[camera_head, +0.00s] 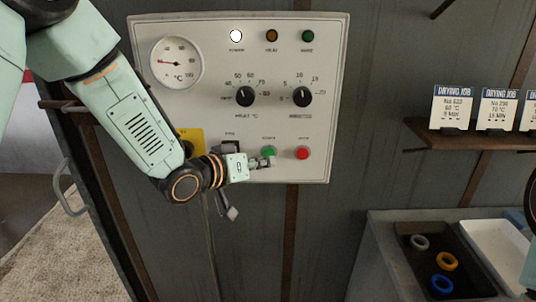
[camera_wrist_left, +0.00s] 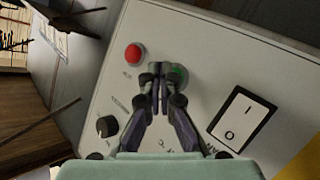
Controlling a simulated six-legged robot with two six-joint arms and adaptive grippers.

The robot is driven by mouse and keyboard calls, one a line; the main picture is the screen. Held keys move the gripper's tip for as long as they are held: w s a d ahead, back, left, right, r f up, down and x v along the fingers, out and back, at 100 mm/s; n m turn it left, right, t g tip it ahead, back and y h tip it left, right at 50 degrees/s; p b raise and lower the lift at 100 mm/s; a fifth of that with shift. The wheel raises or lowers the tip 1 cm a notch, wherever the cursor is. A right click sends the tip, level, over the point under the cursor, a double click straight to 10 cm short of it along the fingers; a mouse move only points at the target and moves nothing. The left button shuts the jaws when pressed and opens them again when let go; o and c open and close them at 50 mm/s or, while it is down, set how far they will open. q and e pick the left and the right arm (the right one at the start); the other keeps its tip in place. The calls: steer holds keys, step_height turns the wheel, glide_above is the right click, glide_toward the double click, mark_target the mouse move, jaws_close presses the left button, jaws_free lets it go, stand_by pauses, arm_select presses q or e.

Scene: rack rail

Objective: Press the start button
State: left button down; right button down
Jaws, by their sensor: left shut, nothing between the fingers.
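The control panel (camera_head: 215,120) is a pale box on the dark wall. The green start button (camera_head: 268,152) is low on it, left of the red button (camera_head: 302,153). My left gripper (camera_head: 268,162) is shut and empty at the green button. In the left wrist view its fingertips (camera_wrist_left: 159,68) partly cover the green button (camera_wrist_left: 178,74); I cannot tell whether they touch it. The red button (camera_wrist_left: 135,53) is clear of the fingers. The white POWER lamp (camera_head: 236,36) is bright; the amber (camera_head: 272,36) and green DONE (camera_head: 308,36) lamps look dim.
A rocker switch (camera_wrist_left: 237,118) is beside the gripper. Two knobs (camera_head: 244,96) (camera_head: 302,96) and a dial gauge (camera_head: 177,63) are higher on the panel. Job cards (camera_head: 451,107) stand on a shelf at right. Below, a dark tray (camera_head: 470,285) holds coloured rings.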

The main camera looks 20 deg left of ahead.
arm_select(q)
steer(key=shift+s+d+r, duration=0.1)
steer(key=shift+d, duration=0.15)
steer(key=shift+a, duration=0.2)
steer(key=shift+w+d, duration=0.15)
steer(key=shift+w, duration=0.25)
stand_by(0.5)
steer(key=shift+w, duration=0.15)
steer(key=shift+w+a+p, duration=0.25)
steer(key=shift+w+p, duration=0.05)
steer(key=shift+w, duration=0.1)
stand_by(0.7)
steer(key=shift+s, duration=0.2)
steer(key=shift+s+d, duration=0.2)
steer(key=shift+s, duration=0.5)
